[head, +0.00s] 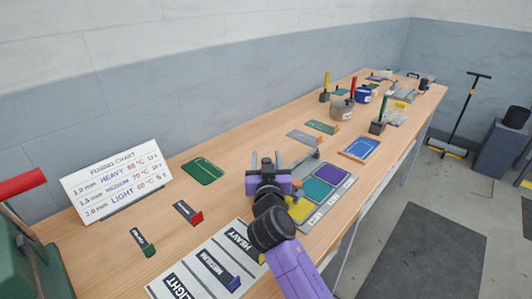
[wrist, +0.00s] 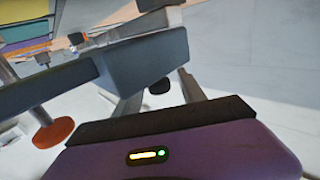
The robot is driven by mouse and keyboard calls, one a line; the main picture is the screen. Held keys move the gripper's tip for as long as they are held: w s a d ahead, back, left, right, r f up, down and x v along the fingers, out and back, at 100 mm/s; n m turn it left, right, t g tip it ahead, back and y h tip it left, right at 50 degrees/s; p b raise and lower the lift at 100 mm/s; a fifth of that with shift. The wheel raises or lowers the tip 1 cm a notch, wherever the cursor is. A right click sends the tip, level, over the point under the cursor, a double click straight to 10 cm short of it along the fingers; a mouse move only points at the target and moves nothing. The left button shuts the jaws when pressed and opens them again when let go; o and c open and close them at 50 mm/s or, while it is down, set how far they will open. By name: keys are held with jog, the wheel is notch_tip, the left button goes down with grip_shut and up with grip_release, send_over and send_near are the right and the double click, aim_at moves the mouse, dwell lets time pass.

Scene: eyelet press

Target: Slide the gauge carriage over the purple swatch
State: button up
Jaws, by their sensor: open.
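A grey swatch board (head: 314,219) lies along the table's front edge in the head view. It bears a yellow swatch (head: 299,208), a teal swatch (head: 317,189) and a purple swatch (head: 330,174), the purple one farthest from me. My gripper (head: 272,162) is open at the board's left side, near the yellow end. A grey piece (head: 304,162) behind the board, just right of my gripper, may be part of the gauge; I cannot clearly tell the carriage. The purple swatch also shows at the upper left of the wrist view (wrist: 22,31). My arm hides part of the board.
A fusing chart (head: 117,180) stands at the left rear. A HEAVY, MEDIUM, LIGHT board (head: 172,268) lies in front. A green mat (head: 202,171) lies behind my gripper. A blue swatch in a tray (head: 361,148) and several pots and tools stand farther along the table.

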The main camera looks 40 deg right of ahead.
jog(key=shift+x, duration=1.15)
grip_shut()
dwell(0.6)
